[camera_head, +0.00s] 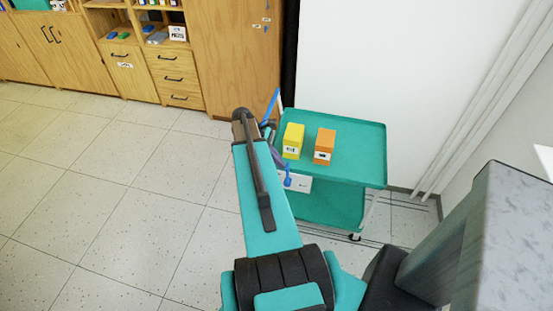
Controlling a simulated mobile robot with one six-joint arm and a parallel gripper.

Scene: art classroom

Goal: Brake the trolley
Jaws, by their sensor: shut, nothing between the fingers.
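The trolley (350,150) is teal, with a top tray and a lower shelf, and stands right of centre against the white wall. A white plate (303,184) with a small blue lever-like part (288,179) is at its near left side. A blue bar (270,106) rises at its far left corner. My arm reaches up the middle and covers part of the trolley's left side. A dark part beside the arm, at the tray's left edge, looks like my gripper (279,160). It seems shut and empty, close to the plate; its fingertips are mostly hidden, so contact cannot be told.
A yellow box (293,141) and an orange box (324,146) stand on the top tray. A caster (355,237) shows at the near right. Wooden cabinets (75,55) line the back left. A grey block (510,240) fills the lower right. The tiled floor at left is clear.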

